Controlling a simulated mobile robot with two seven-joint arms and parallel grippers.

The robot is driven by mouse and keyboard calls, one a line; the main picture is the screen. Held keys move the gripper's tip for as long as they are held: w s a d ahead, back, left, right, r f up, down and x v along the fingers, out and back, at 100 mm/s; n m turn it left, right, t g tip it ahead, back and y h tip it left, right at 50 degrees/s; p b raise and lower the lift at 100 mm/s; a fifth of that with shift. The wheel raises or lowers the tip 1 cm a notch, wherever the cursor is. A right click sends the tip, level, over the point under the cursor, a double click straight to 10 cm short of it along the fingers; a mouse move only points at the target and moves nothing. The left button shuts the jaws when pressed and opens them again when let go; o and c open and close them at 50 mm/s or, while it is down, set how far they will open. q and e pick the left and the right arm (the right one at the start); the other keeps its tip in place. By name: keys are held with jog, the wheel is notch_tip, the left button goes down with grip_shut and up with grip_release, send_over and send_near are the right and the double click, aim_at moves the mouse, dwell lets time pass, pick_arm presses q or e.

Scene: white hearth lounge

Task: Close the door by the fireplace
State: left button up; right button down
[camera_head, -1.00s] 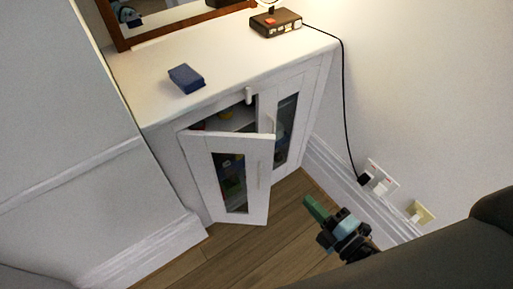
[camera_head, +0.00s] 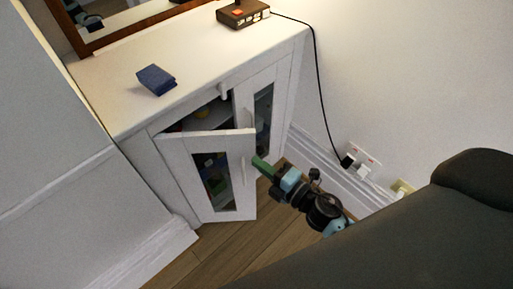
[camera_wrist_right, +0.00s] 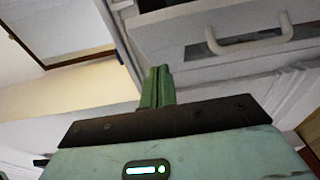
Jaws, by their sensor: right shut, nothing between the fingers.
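The white cabinet door (camera_head: 183,166) with a dark glass pane stands ajar on the left side of the cabinet, swung out from its frame. Its handle (camera_head: 243,167) is near its free right edge. My right gripper (camera_head: 258,162) is shut and empty, its green fingertips right beside that free edge and handle; I cannot tell whether they touch. In the right wrist view my shut green fingers (camera_wrist_right: 157,87) point up toward white panelling with a white bar handle (camera_wrist_right: 250,40). The other cabinet door (camera_head: 262,115) looks closed. My left gripper is not in view.
The cabinet top (camera_head: 130,105) holds a blue box (camera_head: 157,79) and a brown device (camera_head: 242,13) with a black cable running to wall sockets (camera_head: 363,160). Wooden floor (camera_head: 205,245) is clear before the door.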

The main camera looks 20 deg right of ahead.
jog(key=w, duration=0.5)
jog(key=shift+d, duration=0.35)
